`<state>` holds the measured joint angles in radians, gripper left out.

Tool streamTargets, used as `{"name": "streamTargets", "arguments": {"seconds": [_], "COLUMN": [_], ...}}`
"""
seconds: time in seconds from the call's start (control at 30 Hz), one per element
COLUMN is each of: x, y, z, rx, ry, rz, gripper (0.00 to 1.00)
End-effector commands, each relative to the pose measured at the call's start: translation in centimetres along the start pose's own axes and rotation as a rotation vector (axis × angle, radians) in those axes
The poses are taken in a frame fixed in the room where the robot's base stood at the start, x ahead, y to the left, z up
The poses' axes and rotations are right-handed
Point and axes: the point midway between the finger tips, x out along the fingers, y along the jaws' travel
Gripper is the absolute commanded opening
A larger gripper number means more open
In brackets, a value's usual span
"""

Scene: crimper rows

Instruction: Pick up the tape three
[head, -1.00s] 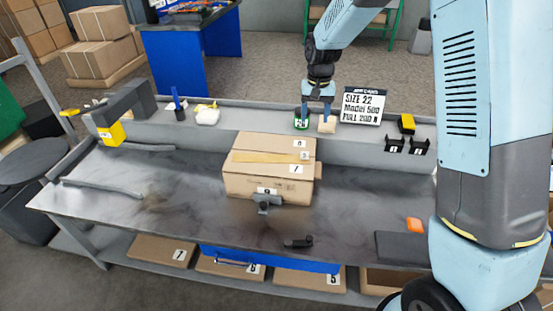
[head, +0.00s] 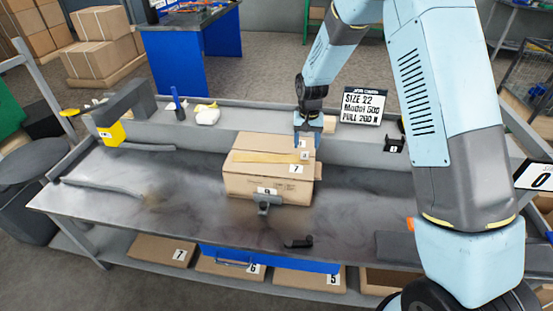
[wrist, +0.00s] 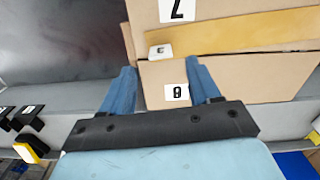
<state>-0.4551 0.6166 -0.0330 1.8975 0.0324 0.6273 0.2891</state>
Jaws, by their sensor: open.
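A flat yellow-tan strip of tape (head: 258,156) lies across the top of a cardboard box (head: 240,185). A white tag reading 3 (head: 304,156) sits at its right end. In the wrist view the tape (wrist: 240,28) runs across the box, with its small tag (wrist: 160,51) at the left end. My gripper (head: 307,146) is open, above the box's rear right edge. In the wrist view its two blue fingers (wrist: 160,72) are apart with nothing held between them. The tag lies just beyond and between the fingertips. I cannot tell whether the fingers touch the box.
The box stands on a grey workbench (head: 110,190). A sign (head: 358,105) and a black holder (head: 393,144) stand on the rear ledge at right. A white lump (head: 207,116) and a blue marker (head: 176,98) are at left. A black handle (head: 298,242) lies in front.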

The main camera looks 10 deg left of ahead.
Motion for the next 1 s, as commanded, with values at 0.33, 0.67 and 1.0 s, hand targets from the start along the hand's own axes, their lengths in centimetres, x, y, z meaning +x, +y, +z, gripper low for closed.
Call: {"name": "streamTargets", "arguments": {"seconds": [0.33,0.67,1.0], "x": [3.8,5.1,5.1], "y": [-0.2,-0.2,-0.2], "z": [0.6,0.5,0.6], "rx": [0.001,0.0,0.0], "ry": [-0.003,0.0,0.0], "rz": [0.001,0.0,0.0], "gripper": [0.62,0.62,0.32]}}
